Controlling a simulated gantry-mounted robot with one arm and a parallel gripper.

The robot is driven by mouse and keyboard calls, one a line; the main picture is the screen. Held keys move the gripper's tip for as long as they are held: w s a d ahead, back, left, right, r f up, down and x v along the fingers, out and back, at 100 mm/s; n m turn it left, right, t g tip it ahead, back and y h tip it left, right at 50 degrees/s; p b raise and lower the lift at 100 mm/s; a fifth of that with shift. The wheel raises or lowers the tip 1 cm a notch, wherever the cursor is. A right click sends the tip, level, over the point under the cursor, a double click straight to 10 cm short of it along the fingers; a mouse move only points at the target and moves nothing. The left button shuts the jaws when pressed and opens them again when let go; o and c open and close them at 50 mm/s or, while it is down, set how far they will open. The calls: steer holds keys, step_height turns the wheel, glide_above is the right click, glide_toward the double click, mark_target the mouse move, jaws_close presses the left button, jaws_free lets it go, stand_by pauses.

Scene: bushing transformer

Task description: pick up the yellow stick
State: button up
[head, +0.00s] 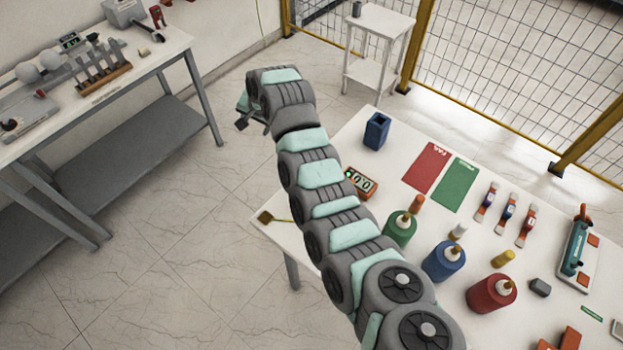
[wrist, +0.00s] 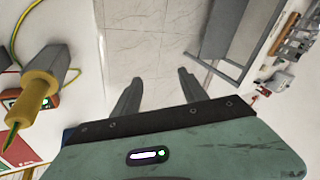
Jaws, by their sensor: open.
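A small brownish-yellow piece (head: 265,217) with a thin yellow line beside it is at the left corner of the white table in the head view. In the wrist view a yellow stick-like tool (wrist: 40,88) with a dark narrow tip is at the left, beside a yellow cable. I cannot tell whether these are the same thing. My gripper (wrist: 159,78) is open and empty, its two dark fingers over bare floor. In the head view my gripper (head: 252,122) is beyond the table's left edge, apart from both, and my arm hides part of the table.
The white table (head: 335,150) holds a blue box (head: 376,131), an orange meter (head: 361,182), red and green mats, and several bottles. A workbench (head: 165,60) with tools stands at the left. Yellow-framed mesh fencing (head: 500,70) is behind. The floor between bench and table is clear.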

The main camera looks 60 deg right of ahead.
steer(key=s+r+g, duration=0.1)
steer(key=s, duration=0.4)
steer(key=s+r+m+g+y, duration=0.1)
steer(key=s+g, duration=0.1)
steer(key=s, duration=0.4)
steer(key=s+r+m+g+y+b, duration=0.1)
steer(key=s, duration=0.5)
steer(key=shift+s+d+r+g, duration=0.1)
steer(key=shift+d+r+g, duration=0.1)
steer(key=shift+d+g, duration=0.15)
steer(key=f, duration=0.4)
steer(key=shift+s+a+f, duration=0.15)
steer(key=shift+s, duration=0.05)
steer(key=shift+w+f+p, duration=0.1)
steer(key=shift+f+p, duration=0.25)
steer(key=shift+f, duration=0.2)
steer(key=shift+f+p, duration=0.3)
steer(key=shift+f, duration=0.25)
steer(key=f+p, duration=0.1)
steer(key=f, duration=0.3)
steer(key=shift+a, duration=0.2)
jaws_close()
